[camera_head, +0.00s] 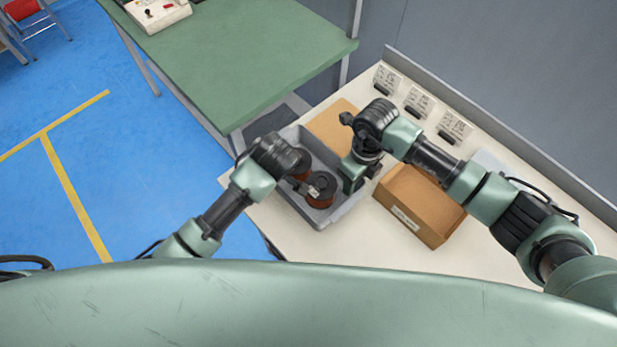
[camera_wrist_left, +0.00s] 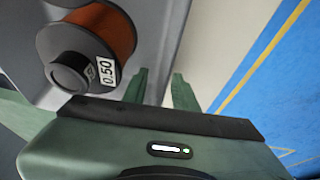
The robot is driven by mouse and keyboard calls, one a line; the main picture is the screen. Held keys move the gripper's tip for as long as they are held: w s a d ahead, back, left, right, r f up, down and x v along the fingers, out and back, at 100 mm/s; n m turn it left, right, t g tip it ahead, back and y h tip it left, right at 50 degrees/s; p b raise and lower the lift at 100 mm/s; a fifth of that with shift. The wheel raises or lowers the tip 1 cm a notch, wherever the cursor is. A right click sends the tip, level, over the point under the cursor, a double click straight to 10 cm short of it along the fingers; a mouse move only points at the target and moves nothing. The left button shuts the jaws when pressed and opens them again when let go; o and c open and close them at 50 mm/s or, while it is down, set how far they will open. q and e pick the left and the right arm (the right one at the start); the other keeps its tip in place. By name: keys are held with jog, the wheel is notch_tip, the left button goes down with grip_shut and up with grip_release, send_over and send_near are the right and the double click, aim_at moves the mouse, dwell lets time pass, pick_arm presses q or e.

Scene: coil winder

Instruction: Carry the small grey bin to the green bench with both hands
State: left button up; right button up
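The small grey bin (camera_head: 326,213) sits on the cream worktop, with reddish-brown wire spools (camera_head: 320,188) inside. My left gripper is at the bin's left side, its fingers mostly hidden by the wrist in the head view. In the left wrist view its two fingers (camera_wrist_left: 160,84) stand apart at the bin's edge, beside a spool marked 0.50 (camera_wrist_left: 92,45). I cannot tell whether they touch the wall. My right gripper (camera_head: 352,176) is at the bin's right rim; its fingertips are not clear. The green bench (camera_head: 235,65) stands beyond the worktop.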

pick_arm(q)
grip_shut()
pick_arm(e)
grip_shut()
pick_arm(q)
jog(key=shift+w+r, duration=0.1)
jog(key=shift+r, duration=0.05)
pick_arm(e)
jog(key=shift+w+r, duration=0.15)
dwell(0.7)
